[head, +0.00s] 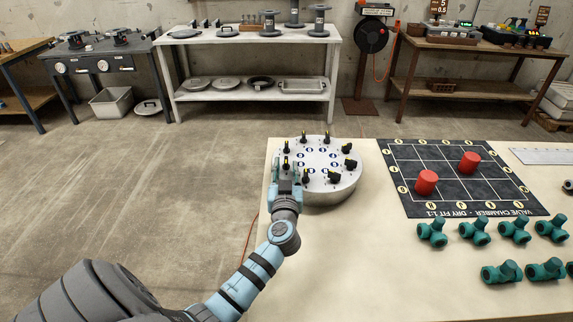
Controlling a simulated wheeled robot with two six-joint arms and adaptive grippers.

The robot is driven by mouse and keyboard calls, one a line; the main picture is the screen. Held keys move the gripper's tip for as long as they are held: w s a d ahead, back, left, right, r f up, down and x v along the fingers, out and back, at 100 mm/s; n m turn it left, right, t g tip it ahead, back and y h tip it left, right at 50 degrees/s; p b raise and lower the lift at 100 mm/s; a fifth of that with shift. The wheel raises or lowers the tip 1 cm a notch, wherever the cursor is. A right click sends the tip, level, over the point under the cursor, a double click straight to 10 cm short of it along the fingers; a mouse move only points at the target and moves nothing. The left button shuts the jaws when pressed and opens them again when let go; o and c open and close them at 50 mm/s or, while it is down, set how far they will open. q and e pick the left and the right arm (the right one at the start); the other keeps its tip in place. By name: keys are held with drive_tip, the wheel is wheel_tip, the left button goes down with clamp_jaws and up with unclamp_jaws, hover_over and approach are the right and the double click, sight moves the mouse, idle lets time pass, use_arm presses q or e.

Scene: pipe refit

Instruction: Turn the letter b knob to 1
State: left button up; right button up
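A round, pale metal dial panel (346,187) stands on the cream table. Several black knobs with yellow marks ring its top, and blue-and-white number discs form an inner ring. The knob letters are too small to read, so I cannot tell which is b. My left gripper (287,172) is at the panel's left edge, its fingers spread apart. A black knob (286,162) shows between or just beyond the fingertips; I cannot tell whether they touch it. The gripper hides part of the panel's front left. My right gripper is not in view.
A dark gridded mat (420,155) with two red cylinders (427,182) lies right of the panel. Several green pipe fittings (478,231) lie in front of the mat. The table (330,270) is clear in front of the panel. A white strip (543,156) lies far right.

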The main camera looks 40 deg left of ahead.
use_arm(q)
drive_tip(key=shift+x, duration=0.85)
drive_tip(key=shift+a, duration=0.1)
clamp_jaws()
